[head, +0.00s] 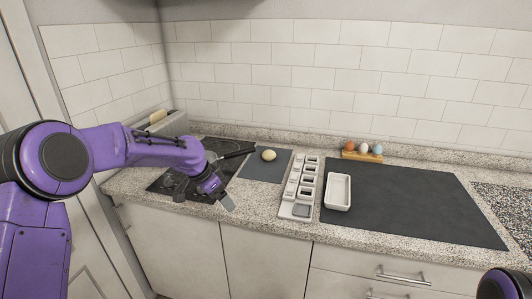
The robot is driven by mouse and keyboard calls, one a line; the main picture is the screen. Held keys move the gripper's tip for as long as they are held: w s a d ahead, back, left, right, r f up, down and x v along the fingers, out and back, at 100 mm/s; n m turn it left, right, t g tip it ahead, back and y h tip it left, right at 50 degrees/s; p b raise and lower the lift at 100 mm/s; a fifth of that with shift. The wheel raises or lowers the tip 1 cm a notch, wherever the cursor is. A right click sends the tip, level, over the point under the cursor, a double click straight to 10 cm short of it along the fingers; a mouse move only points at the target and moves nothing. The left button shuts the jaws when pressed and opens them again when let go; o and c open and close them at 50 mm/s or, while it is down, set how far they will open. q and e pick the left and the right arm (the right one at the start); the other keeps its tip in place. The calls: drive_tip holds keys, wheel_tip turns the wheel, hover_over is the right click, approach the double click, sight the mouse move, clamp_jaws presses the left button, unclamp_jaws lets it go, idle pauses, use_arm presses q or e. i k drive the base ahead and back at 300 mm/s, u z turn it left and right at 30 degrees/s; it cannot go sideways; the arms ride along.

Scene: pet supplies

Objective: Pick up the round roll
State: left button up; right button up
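A round roll (268,155), pale tan, rests on a small dark grey mat (259,171) at the back of the counter, right of the cooktop. My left gripper (204,198) is in front of and to the left of the roll, over the front of the black cooktop. Its two grey fingers are spread apart with nothing seen between them. It is clear of the roll. My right gripper is out of view; only a bit of my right arm shows at the bottom right corner.
A dark-handled pan (234,154) stands on the cooktop (167,183), left of the roll. A toaster (172,125) is behind my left arm. A white compartment tray (288,208), white dish (337,192) and egg holder (361,156) stand to the right.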

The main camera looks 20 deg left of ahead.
sight(268, 155)
drive_tip(key=i, duration=1.35)
drive_tip(key=z, duration=0.05)
